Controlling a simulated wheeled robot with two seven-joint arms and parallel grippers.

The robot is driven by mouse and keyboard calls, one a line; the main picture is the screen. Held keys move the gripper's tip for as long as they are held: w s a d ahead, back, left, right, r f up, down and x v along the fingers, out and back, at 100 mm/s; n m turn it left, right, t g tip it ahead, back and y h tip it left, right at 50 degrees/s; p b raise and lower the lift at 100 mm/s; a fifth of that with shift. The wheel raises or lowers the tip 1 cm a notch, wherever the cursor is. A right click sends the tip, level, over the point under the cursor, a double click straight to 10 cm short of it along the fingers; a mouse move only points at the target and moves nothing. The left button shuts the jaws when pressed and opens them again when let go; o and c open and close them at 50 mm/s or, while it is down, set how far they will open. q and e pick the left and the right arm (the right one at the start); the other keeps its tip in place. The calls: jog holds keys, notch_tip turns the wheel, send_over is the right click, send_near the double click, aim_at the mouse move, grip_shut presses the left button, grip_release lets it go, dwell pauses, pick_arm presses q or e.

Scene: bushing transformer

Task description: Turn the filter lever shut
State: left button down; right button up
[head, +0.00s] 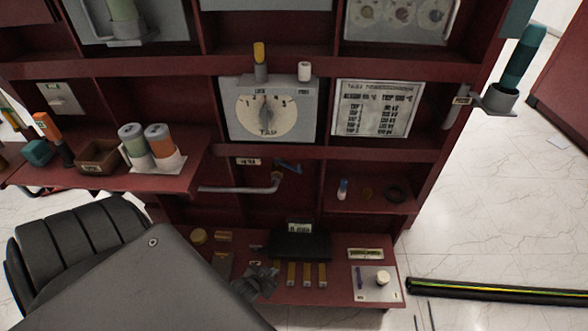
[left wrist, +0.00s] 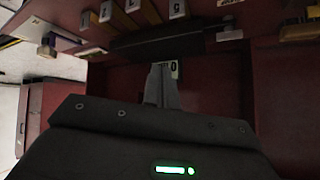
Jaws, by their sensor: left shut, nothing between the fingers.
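The filter lever (head: 288,166) is a small blue handle beside a brass-coloured fitting (head: 277,177) at the end of a grey pipe (head: 235,189). A small label (head: 248,161) is above the pipe. The lever slants slightly down to the right in the head view. My left gripper (head: 257,283) is low over the bottom shelf, well below the lever and apart from it. Its fingers are together and empty, as the left wrist view also shows (left wrist: 161,84). The lever cannot be made out in the left wrist view. My right gripper is not in view.
The bottom shelf (head: 325,290) holds a black box (head: 300,245) and several yellowish blocks near my left gripper. The box also shows in the left wrist view (left wrist: 175,42). Above the lever is a dial panel (head: 268,108). A side shelf (head: 130,182) with cans is at left.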

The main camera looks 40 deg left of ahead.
aim_at(298, 168)
pick_arm(q)
jog(key=w+a+r+n+t+y+b, duration=0.1)
jog(key=w+a+r+t+b, duration=0.25)
jog(key=w+r, duration=0.5)
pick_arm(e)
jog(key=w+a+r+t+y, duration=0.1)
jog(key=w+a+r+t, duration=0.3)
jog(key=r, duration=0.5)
pick_arm(q)
notch_tip(298, 168, up, 18)
jog(key=w+a+n+t+y+b, duration=0.1)
jog(key=a+n+t+y+b, duration=0.1)
jog(key=t+b, duration=0.3)
jog(key=x, duration=0.4)
jog(key=b+x, duration=0.1)
jog(key=x, duration=0.3)
jog(key=f+b+x, duration=0.1)
jog(key=x, duration=0.4)
jog(key=shift+d, duration=0.35)
jog(key=shift+w+a+r, duration=0.15)
jog(key=shift+w, duration=0.5)
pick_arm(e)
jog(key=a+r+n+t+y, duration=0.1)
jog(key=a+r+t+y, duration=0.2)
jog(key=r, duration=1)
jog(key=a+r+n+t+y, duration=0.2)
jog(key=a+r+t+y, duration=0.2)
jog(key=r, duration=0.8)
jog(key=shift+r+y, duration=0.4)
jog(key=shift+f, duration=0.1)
